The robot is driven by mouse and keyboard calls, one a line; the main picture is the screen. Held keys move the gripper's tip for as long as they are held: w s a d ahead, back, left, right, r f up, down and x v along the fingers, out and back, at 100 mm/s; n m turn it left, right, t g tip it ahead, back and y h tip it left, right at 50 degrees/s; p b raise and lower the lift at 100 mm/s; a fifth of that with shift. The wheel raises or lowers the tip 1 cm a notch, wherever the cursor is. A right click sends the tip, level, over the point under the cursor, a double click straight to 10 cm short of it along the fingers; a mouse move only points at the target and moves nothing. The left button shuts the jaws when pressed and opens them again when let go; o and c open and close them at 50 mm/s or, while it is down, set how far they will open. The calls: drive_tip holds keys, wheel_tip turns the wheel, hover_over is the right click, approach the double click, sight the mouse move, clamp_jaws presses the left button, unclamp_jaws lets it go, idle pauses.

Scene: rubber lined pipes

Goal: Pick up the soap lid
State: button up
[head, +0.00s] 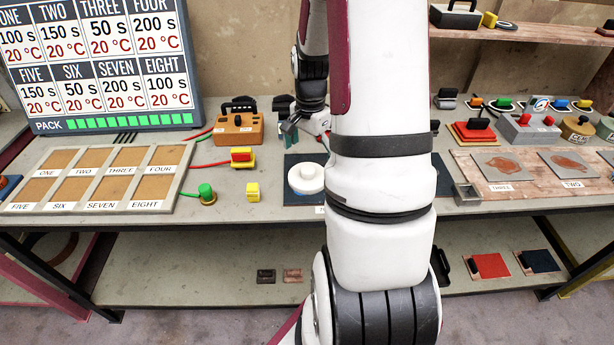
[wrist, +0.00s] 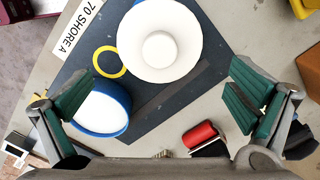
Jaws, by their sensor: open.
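A white round lid with a raised round knob (wrist: 160,47) rests on a dark mat (wrist: 178,103); I take it to be the soap lid. In the head view the white lid (head: 306,181) shows just left of my arm. A blue-rimmed round piece with a white top (wrist: 101,109) lies beside it, near my left finger. My gripper (wrist: 162,72) is open, its green-padded fingers spread wide with nothing between them held.
A yellow ring (wrist: 108,62) lies left of the lid. A red-and-black item (wrist: 201,136) lies near the mat's edge. An orange box (head: 238,128) stands at the back, and a yellow block (head: 253,192) left of the mat. A labelled tray (head: 186,184) is further left.

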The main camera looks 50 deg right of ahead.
sight(308, 169)
drive_tip(key=f, duration=0.2)
drive_tip(key=a+f, duration=0.1)
drive_tip(key=f, duration=0.1)
drive_tip(key=shift+f, duration=0.65)
drive_tip(key=c, duration=1.1)
